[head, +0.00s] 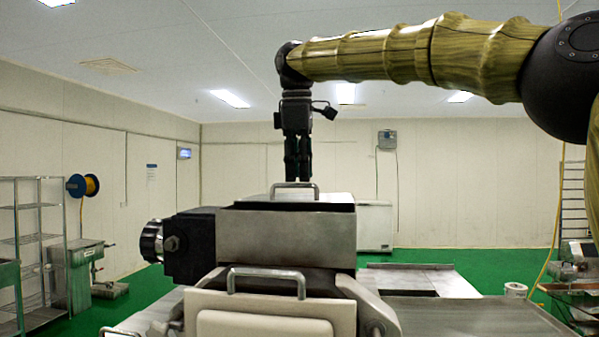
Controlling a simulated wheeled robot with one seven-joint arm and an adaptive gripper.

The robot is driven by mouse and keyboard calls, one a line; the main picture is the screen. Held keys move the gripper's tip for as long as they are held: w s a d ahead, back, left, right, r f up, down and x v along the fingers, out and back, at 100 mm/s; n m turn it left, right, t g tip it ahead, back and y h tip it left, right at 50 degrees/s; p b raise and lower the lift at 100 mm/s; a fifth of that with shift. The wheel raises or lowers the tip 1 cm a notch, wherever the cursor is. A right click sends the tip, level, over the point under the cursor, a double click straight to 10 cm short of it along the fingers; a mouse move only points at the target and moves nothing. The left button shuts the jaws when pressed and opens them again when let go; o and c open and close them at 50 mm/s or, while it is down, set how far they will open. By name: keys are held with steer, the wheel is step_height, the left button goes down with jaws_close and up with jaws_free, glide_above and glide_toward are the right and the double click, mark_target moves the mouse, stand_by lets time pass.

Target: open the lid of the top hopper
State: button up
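The top hopper (285,235) is a grey metal box in the middle of the head view. Its flat lid (325,197) lies closed on top, with a dark band under its front edge. A metal loop handle (317,191) stands upright on the lid. My gripper (298,180) points straight down above the handle, its two dark fingers close together and seemingly shut. The fingertips end at about the height of the handle's top bar; I cannot tell whether they touch it. Nothing shows between the fingers.
A second loop handle (267,272) is on the lower front cover (200,302). A black motor block with a knob (188,245) juts out left of the hopper. Flat metal plates (475,317) spread to the right. A white chest (376,226) stands behind. My arm crosses above from the right.

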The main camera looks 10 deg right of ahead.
mark_target(303, 198)
steer(key=shift+w+d+f, duration=0.1)
steer(key=shift+w+f, duration=0.2)
steer(key=shift+f, duration=0.55)
steer(key=shift+s, duration=0.1)
jaws_close()
steer(key=shift+w+d, duration=0.3)
steer(key=shift+w, duration=0.45)
steer(key=shift+w+d, duration=0.25)
steer(key=shift+w, duration=0.45)
steer(key=shift+w+d, duration=0.3)
steer(key=shift+w, duration=0.45)
steer(key=shift+r, duration=0.1)
jaws_free()
steer(key=shift+s, duration=0.1)
